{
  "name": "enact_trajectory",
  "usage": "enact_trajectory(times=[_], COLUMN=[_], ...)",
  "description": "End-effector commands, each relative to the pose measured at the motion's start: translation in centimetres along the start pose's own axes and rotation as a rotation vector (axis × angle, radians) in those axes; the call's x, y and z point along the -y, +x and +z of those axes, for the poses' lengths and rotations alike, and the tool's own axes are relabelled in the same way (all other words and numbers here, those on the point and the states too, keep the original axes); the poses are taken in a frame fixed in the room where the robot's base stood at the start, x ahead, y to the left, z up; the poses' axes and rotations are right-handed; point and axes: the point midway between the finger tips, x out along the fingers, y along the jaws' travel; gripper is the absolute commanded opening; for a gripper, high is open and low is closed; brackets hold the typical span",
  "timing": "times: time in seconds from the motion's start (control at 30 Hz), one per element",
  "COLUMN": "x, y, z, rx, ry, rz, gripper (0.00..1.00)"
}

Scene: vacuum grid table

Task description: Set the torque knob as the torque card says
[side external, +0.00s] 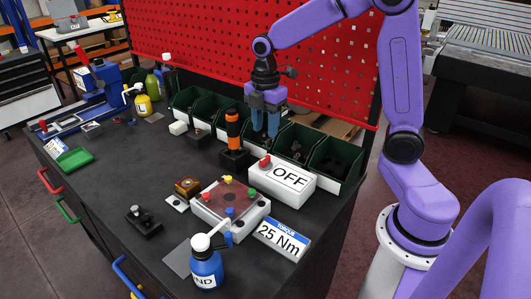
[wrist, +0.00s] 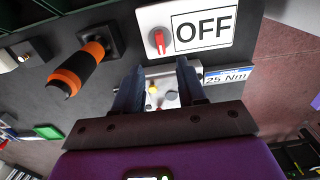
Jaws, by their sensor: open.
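The torque card (side external: 282,238) stands at the front right of the bench and reads "25 Nm" under a blue "TORQUE" strip; it also shows in the wrist view (wrist: 229,77). I cannot tell for sure which part is the torque knob. An orange and black handled tool (side external: 233,130) stands in a dark square base; it also shows in the wrist view (wrist: 77,70). A white box (side external: 282,178) reads "OFF" and carries a red knob (wrist: 158,41). My gripper (side external: 267,134) is open and empty, above the bench behind the box and right of the tool.
A pale fixture with a reddish plate and coloured knobs (side external: 228,202) sits in front of the OFF box. A blue bottle (side external: 206,267) stands near the front edge. Green bins (side external: 336,156) line the back below the red pegboard (side external: 200,50). The left-front bench has free room.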

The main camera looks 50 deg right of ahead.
Motion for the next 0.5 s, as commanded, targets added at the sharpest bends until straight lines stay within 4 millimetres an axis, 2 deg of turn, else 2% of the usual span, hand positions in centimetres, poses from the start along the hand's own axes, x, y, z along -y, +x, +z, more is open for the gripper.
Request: enact_trajectory(times=[0.1,0.3,0.5], x=[0.1,0.1,0.1], y=[2.4,6.0,8.3], z=[0.0,0.0,0.0], rx=[0.002,0.001,0.001], ry=[0.000,0.000,0.000], rz=[-0.007,-0.005,-0.003], gripper=[0.40,0.40,0.40])
